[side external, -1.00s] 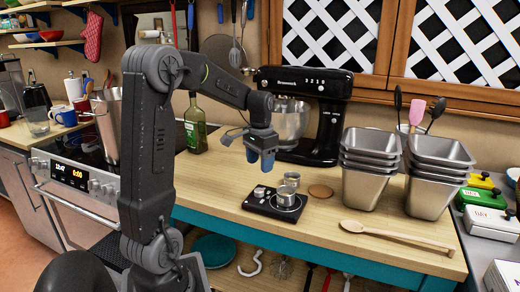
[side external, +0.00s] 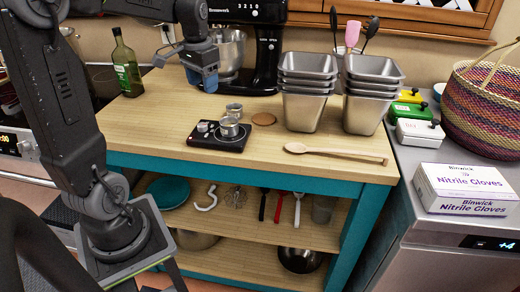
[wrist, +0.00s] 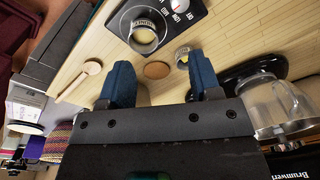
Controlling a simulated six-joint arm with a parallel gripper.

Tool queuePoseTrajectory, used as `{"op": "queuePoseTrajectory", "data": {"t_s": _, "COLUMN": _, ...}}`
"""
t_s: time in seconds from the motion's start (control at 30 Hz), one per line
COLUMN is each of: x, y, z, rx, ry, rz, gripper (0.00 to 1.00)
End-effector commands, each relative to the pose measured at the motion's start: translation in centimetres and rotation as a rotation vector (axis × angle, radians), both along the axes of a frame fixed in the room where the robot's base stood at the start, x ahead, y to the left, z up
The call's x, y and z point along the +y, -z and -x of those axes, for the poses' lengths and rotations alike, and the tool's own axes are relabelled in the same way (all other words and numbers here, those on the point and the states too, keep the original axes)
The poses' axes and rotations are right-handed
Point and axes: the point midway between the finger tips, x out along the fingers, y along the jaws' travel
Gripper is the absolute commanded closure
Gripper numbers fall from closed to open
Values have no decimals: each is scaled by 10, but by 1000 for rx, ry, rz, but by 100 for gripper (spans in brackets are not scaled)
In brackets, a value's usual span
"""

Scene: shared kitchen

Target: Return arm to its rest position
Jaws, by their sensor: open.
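My gripper (side external: 203,80) hangs above the wooden counter (side external: 150,118), fingers pointing down, left of the black stand mixer. In the wrist view its two blue fingers (wrist: 162,82) stand apart with nothing held between them.
The mixer (side external: 262,55) and a green bottle (side external: 126,68) stand near the gripper. Stacked metal pans (side external: 308,105), a round brown coaster (side external: 263,119) and a wooden spoon (side external: 335,152) are to the right. The counter's front left is clear.

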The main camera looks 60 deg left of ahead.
Motion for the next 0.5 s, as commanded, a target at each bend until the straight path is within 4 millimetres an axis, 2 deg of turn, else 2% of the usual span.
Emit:
{"op": "queuePoseTrajectory", "data": {"t_s": 0.03, "x": -27, "y": -8, "z": 2, "rx": -34, "ry": 32, "rz": -19, "gripper": 42}}
{"op": "queuePoseTrajectory", "data": {"t_s": 0.1, "x": -65, "y": -14, "z": 8, "rx": -88, "ry": 71, "rz": -40, "gripper": 42}}
{"op": "queuePoseTrajectory", "data": {"t_s": 0.2, "x": -118, "y": -19, "z": 26, "rx": -176, "ry": 124, "rz": -59, "gripper": 42}}
{"op": "queuePoseTrajectory", "data": {"t_s": 0.3, "x": -161, "y": -18, "z": 49, "rx": -265, "ry": 175, "rz": -60, "gripper": 42}}
{"op": "queuePoseTrajectory", "data": {"t_s": 0.4, "x": -192, "y": -13, "z": 71, "rx": -342, "ry": 215, "rz": -47, "gripper": 42}}
{"op": "queuePoseTrajectory", "data": {"t_s": 0.5, "x": -212, "y": -8, "z": 89, "rx": -398, "ry": 243, "rz": -30, "gripper": 42}}
